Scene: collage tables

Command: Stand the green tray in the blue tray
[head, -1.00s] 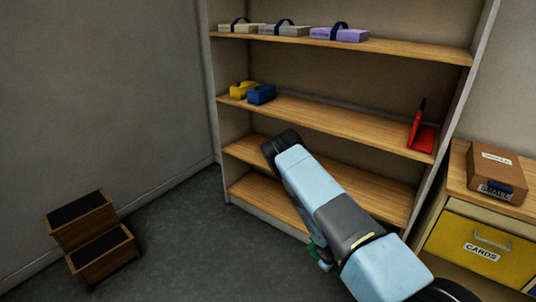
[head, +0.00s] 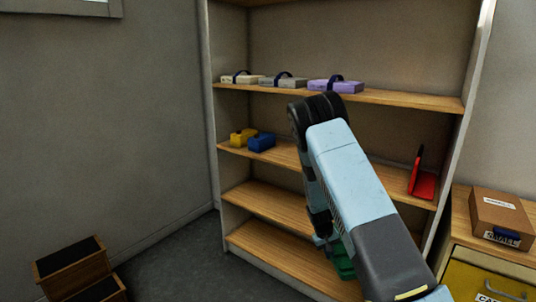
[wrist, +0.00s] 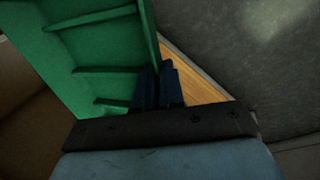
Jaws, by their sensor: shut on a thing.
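The green tray (wrist: 95,50) fills the upper left of the wrist view, its ribbed side showing. My gripper (wrist: 158,75) is shut on the tray's edge, with its dark fingers at that edge. In the head view only a small part of the green tray (head: 343,262) shows below and behind my arm, which hides the rest and the fingers. I cannot make out a blue tray for sure. A small blue object (head: 262,142) sits on a middle shelf, and its shape does not clearly read as a tray.
The wooden shelf unit (head: 270,203) stands ahead. A yellow object (head: 242,137) is beside the blue one, and a red bookend-like piece (head: 424,184) is at the right. A cardboard box (head: 500,218) tops a cabinet. A step stool (head: 75,265) stands lower left.

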